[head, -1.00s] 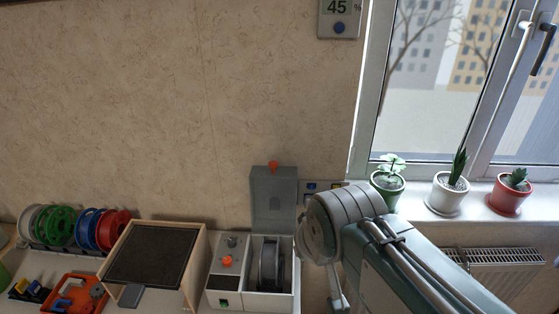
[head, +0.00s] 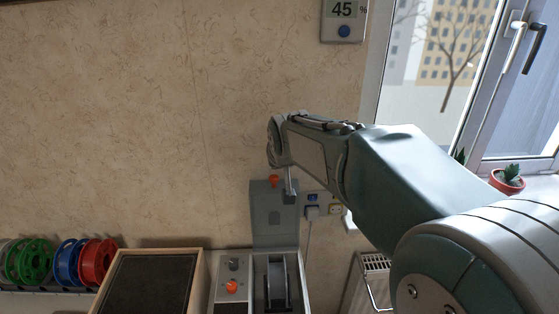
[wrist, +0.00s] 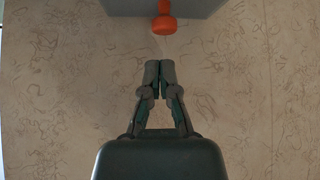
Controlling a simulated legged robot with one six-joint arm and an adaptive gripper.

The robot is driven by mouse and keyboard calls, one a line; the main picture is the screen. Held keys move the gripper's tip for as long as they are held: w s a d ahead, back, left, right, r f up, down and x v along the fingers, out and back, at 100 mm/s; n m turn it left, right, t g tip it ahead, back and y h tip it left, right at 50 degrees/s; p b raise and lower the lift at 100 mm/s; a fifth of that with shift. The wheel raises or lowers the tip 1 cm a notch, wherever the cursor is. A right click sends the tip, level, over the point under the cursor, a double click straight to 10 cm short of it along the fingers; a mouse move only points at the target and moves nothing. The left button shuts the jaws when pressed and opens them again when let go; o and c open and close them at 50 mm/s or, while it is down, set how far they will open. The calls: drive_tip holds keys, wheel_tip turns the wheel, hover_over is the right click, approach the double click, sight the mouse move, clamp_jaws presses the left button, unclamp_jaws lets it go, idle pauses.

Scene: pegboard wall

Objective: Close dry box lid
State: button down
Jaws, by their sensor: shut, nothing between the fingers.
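The dry box (head: 308,285) stands at the bottom of the head view, with a grey spool (head: 277,283) inside. Its grey lid (head: 272,220) is open and stands upright against the wall, with an orange knob (head: 274,181) at its top edge. My gripper (head: 290,197) hangs at the lid's upper right in the head view, just right of the knob, and overlaps the lid there. In the wrist view the fingers (wrist: 160,68) are shut together and empty. The knob (wrist: 164,22) and part of the lid (wrist: 205,6) show beyond the fingertips, apart from them.
An orange dial (head: 232,287) sits on the panel left of the spool. A wooden-framed dark box (head: 150,285) and coloured spools (head: 95,262) stand further left. Wall sockets (head: 313,205) are right of the lid. A potted plant (head: 508,178) stands on the sill.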

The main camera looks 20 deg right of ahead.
sight(273, 173)
drive_tip(key=x, duration=0.3)
drive_tip(key=a+x, duration=0.1)
drive_tip(key=x, duration=0.1)
drive_tip(key=shift+f, duration=0.1)
drive_tip(key=shift+w+d+f, duration=0.2)
drive_tip(key=shift+w+d, duration=0.05)
drive_tip(key=shift+d, duration=0.1)
drive_tip(key=shift+d, duration=0.1)
